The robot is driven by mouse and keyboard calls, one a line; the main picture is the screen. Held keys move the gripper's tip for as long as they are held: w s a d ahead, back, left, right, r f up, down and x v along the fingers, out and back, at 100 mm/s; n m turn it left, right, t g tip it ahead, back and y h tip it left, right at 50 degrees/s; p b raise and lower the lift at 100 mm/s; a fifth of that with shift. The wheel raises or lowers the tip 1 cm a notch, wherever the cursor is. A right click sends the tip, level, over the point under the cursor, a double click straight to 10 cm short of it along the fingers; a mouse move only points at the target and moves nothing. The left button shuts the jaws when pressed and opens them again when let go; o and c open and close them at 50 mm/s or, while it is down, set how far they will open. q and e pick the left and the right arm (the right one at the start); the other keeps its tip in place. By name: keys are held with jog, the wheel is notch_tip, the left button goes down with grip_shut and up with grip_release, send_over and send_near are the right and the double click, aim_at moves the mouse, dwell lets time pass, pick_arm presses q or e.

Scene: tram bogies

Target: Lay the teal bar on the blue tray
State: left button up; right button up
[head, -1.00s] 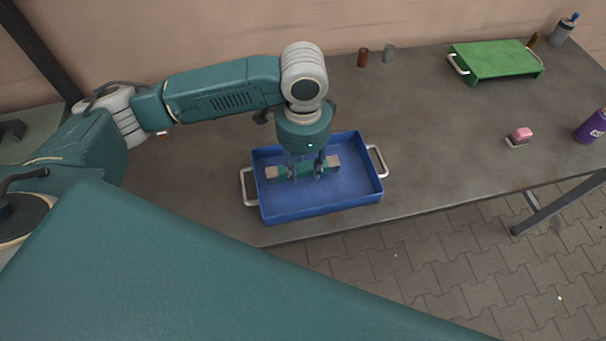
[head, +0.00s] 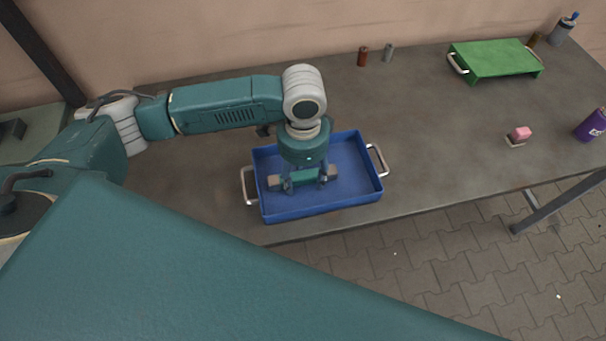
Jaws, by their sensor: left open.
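The teal bar (head: 305,182), with pale brownish end blocks, is inside the blue tray (head: 350,200), at its left-middle part. It appears to lie on the tray floor, slightly slanted. My left gripper (head: 306,183) points down over the tray. Its fingers are open and stand around the bar's middle, hiding parts of it. My right gripper is out of view.
The tray has metal handles at both ends and stands near the grey table's front edge. A green tray (head: 495,58), a pink-topped item (head: 520,134), a purple can (head: 591,125) and a brown cylinder (head: 363,56) stand clear of it.

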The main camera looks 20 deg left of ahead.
aim_at(303, 178)
pick_arm(q)
jog(key=shift+r, duration=0.15)
notch_tip(303, 178, up, 12)
jog(key=b, duration=0.1)
dwell(0.7)
